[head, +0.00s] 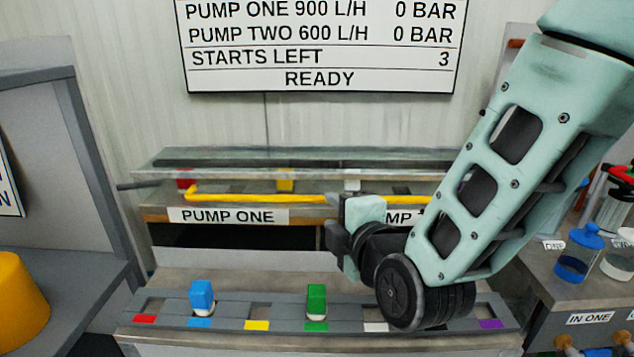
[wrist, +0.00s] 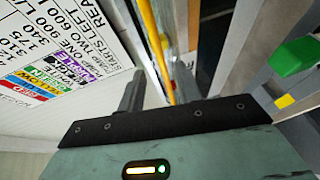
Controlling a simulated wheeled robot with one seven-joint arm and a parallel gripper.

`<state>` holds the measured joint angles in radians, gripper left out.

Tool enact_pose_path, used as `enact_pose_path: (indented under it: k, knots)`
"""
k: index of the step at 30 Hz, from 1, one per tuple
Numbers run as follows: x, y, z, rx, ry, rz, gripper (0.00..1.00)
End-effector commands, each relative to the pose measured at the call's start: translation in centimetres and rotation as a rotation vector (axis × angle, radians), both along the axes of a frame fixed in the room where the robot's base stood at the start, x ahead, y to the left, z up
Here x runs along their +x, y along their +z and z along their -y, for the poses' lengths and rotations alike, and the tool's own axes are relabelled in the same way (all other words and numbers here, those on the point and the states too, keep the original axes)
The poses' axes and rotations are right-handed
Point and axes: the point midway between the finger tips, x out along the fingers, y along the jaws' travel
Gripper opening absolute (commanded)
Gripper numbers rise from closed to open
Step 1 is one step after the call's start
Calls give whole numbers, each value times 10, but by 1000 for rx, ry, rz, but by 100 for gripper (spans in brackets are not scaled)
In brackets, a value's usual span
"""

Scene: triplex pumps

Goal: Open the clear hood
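The clear hood (head: 235,178) is a see-through cover over the pump bench, and it looks shut. A yellow bar (head: 270,197) runs along its front edge above the PUMP ONE label (head: 228,216). My gripper (head: 337,222) is in front of the hood, just below the bar's right half, and covers part of the front panel. In the wrist view my gripper (wrist: 160,90) has its two fingers apart with nothing clearly held. The yellow bar (wrist: 155,45) shows in the gap between them; I cannot tell whether they touch it.
A grey rail (head: 270,325) with coloured tabs lies in front, holding a blue block (head: 202,297) and a green block (head: 316,302). A readout board (head: 322,45) hangs behind. A yellow cylinder (head: 20,300) is at left; bottles (head: 580,250) stand on the right bench.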

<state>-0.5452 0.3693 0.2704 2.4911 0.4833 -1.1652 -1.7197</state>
Motion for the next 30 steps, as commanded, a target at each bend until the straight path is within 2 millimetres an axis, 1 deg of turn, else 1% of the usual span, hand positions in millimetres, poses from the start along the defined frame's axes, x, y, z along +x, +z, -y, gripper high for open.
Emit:
enact_pose_path:
  k: [1, 3, 9, 12, 18, 25, 26, 27, 29, 30]
  knots:
    - [13, -2, -4, 2, -3, 1, 34]
    - [27, -5, -9, 2, -5, 2, 34]
    - [58, -11, -21, 2, -4, 2, 34]
    - [68, -13, -26, 2, -1, 2, 34]
    - [77, -15, -29, 0, -1, 2, 34]
    - [77, -15, -29, 1, -1, 3, 34]
    - [77, -15, -29, 1, -1, 3, 29]
    - [77, -15, -29, 1, -1, 3, 18]
    - [77, -15, -29, 1, -1, 3, 1]
    - [77, -15, -29, 1, -1, 3, 0]
